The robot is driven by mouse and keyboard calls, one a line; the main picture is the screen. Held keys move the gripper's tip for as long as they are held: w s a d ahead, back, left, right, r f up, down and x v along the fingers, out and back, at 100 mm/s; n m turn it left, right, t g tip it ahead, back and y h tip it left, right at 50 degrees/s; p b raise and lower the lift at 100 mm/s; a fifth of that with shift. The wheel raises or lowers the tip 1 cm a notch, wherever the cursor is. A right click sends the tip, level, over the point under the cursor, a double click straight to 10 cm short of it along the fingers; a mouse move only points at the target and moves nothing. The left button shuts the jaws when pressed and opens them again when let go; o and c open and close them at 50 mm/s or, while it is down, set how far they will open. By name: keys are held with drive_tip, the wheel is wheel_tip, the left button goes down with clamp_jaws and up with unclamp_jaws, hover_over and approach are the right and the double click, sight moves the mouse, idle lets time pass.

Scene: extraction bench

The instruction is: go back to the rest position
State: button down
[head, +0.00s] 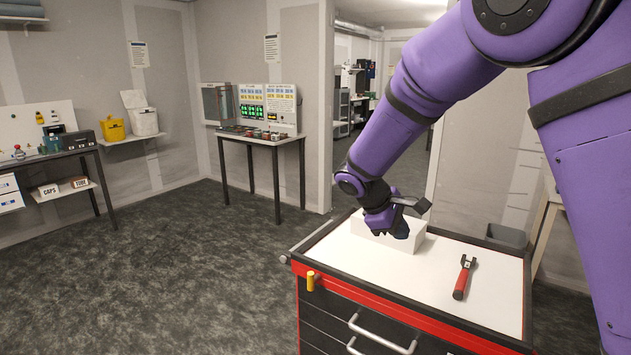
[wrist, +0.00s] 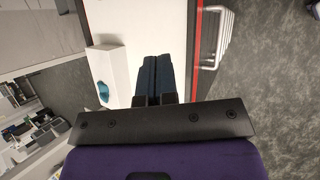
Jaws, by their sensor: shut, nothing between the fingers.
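My gripper (head: 401,230) is at the end of my purple arm, over the left part of a cabinet's white top (head: 440,285). In the wrist view my gripper (wrist: 159,62) has its dark fingers together with nothing between them. A white box (head: 400,243) stands on the top right by the gripper, partly hidden behind it. In the wrist view the white box (wrist: 110,65) lies left of the fingers and has a teal opening or spot. I cannot tell whether the fingers touch the box.
A red-handled tool (head: 464,278) lies on the cabinet top, right of the box. The cabinet has a raised dark rim and drawer handles (head: 383,334). A table with a panel (head: 262,137) stands by the back wall. A side bench (head: 50,158) is far left. The carpet (head: 190,275) between is clear.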

drive_tip(key=s+d+r+m+y, duration=0.3)
drive_tip(key=s+d+r, duration=0.3)
drive_tip(key=s+r, duration=0.1)
drive_tip(key=s+d+r+m+t+y, duration=0.1)
drive_tip(key=s+r+m, duration=0.1)
drive_tip(key=s, duration=0.6)
drive_tip(key=s+d+r+m+t+y, duration=0.1)
drive_tip(key=s+d+r+m, duration=0.1)
drive_tip(key=s, duration=0.7)
drive_tip(key=s+d+r+m+t+y, duration=0.1)
drive_tip(key=s+r+m, duration=0.3)
drive_tip(key=s, duration=0.4)
drive_tip(key=shift+s+d+r+t+y, duration=0.3)
drive_tip(key=shift+d+y, duration=0.3)
drive_tip(key=shift+d, duration=0.15)
